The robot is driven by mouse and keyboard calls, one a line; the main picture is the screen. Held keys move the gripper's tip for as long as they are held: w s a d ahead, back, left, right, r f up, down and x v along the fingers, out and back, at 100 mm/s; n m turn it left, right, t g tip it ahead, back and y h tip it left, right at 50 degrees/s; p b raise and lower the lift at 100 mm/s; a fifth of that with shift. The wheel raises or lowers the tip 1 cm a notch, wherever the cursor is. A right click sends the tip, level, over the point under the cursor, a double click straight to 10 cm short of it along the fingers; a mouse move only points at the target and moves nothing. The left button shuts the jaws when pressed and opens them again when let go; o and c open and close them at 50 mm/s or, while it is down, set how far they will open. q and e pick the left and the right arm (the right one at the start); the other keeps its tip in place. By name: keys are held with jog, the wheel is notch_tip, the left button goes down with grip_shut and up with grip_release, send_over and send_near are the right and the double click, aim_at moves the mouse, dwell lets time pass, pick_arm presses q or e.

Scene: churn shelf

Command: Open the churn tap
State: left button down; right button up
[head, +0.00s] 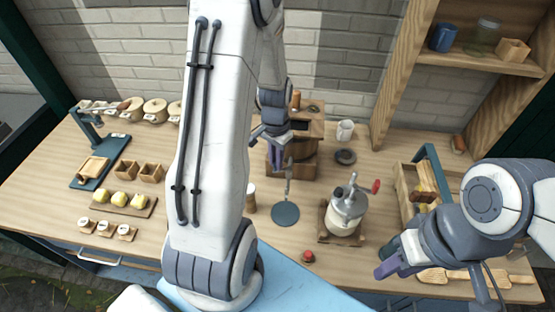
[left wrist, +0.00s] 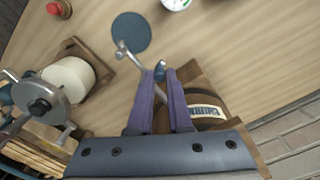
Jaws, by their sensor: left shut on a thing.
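The wooden churn (head: 304,166) stands at the back of the bench, right of my raised left arm; its labelled side (left wrist: 212,98) shows in the left wrist view. My left gripper (head: 277,158) is at its front left side. In the left wrist view the purple fingers (left wrist: 161,82) are close together around a small blue-grey tap part (left wrist: 159,70) by the churn's edge. The grip itself is largely hidden between the fingers. My right gripper (head: 385,262) is over the bench's front right, away from the churn; its finger gap is unclear.
A round blue-grey plate (head: 285,214) lies before the churn, with a bent metal piece (left wrist: 128,54) between them. A white pot with a metal top (head: 346,212) stands to the right, near a red button (head: 308,257).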

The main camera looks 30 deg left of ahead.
aim_at(289, 170)
pick_arm(q)
jog(key=shift+n, duration=0.3)
jog(key=shift+s+d+n+p, duration=0.2)
jog(key=shift+d+n, duration=0.6)
jog(key=shift+n, duration=1.7)
jog(key=shift+s+d+n+p, duration=0.15)
jog(key=shift+d+n, duration=0.6)
jog(key=shift+n, duration=1.75)
jog(key=shift+s+d+n+p, duration=0.2)
jog(key=shift+d+n, duration=0.6)
jog(key=shift+n, duration=1.7)
jog(key=shift+w+d, duration=0.1)
jog(key=c, duration=0.9)
grip_release()
jog(key=shift+o, duration=0.3)
jog(key=shift+d, duration=0.1)
